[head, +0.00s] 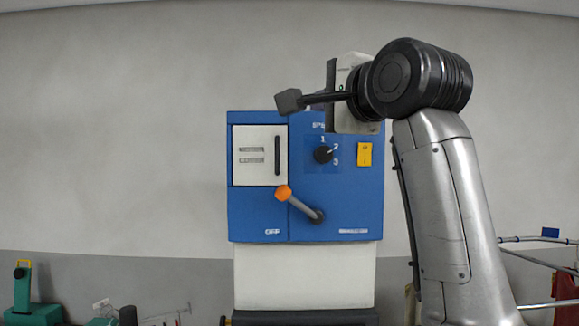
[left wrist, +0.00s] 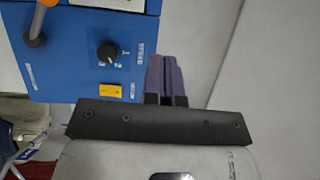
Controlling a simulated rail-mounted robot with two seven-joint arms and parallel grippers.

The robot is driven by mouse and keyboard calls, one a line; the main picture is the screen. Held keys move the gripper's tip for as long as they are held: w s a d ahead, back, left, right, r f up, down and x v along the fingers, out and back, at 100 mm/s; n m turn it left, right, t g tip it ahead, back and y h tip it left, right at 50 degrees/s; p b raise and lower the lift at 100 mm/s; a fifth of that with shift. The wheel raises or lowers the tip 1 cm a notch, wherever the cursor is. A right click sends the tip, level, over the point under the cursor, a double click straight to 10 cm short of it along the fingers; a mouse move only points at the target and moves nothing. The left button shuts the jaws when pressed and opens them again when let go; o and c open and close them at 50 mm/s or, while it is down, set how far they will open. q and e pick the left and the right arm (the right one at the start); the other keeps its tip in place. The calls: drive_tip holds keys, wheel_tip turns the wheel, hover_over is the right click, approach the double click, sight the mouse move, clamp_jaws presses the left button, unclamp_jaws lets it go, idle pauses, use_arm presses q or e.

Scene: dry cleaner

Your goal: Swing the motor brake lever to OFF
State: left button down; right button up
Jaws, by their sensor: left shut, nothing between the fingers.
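The motor brake lever (head: 301,206) is a grey bar with an orange knob, low on the front of a blue machine box (head: 262,215). It tilts up and left from its hub; a small label that seems to read OFF lies below left. In the left wrist view the lever (left wrist: 38,24) shows at the top left corner. My left gripper (head: 345,95) is at the box's upper right in the head view, apart from the lever; its fingers are hidden there. The left wrist view shows its purple fingers (left wrist: 165,62) shut together and empty, beside the box's top edge.
The box also carries a black speed knob (head: 323,154), a yellow switch (head: 364,154) and a white panel (head: 259,155). It stands on a white base (head: 303,276). A green tool (head: 25,294) stands low left; rails (head: 540,240) run low right. The space left of the box is free.

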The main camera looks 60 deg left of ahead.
use_arm(q)
wheel_tip(320, 180, down, 6)
drive_tip(key=w+d+n+t+h, duration=0.1)
drive_tip(key=n+h, duration=0.4)
drive_tip(key=n+p, duration=0.3)
hover_over(301, 206)
drive_tip(key=s+d, duration=0.3)
drive_tip(key=shift+a+f, duration=0.15)
drive_tip(key=shift+f, duration=3.4)
drive_tip(key=shift+a+b, duration=0.1)
drive_tip(key=shift+b, duration=0.2)
